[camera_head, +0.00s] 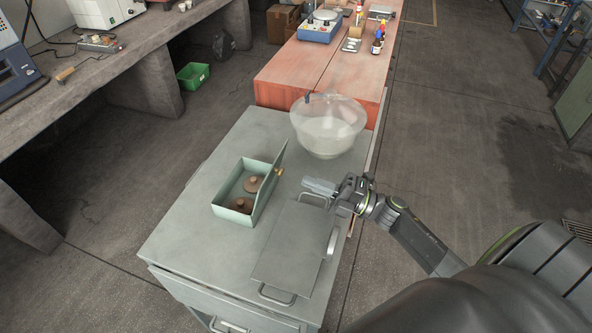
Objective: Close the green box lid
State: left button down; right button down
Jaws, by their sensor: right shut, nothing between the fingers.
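The green box (218,199) sits on the grey bench top with its lid (271,180) standing open, roughly upright, along its right side. A small yellowish knob shows on the lid. Two brown round objects (242,205) lie inside the box. My right gripper (308,184) is shut and empty. It reaches in from the right, pointing left, to the right of the lid and apart from it in the picture. My left gripper is not in view.
A translucent bowl (328,129) stands behind the box, near the back of the grey bench (185,225). A grey flat plate with handles (292,250) lies in front of my right gripper. The bench top left of the box is clear.

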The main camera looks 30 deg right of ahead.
jog(key=p+x, duration=0.1)
jog(key=x, duration=0.2)
jog(key=shift+w+a+r, duration=0.2)
jog(key=shift+w+a, duration=0.3)
jog(key=shift+p, duration=0.3)
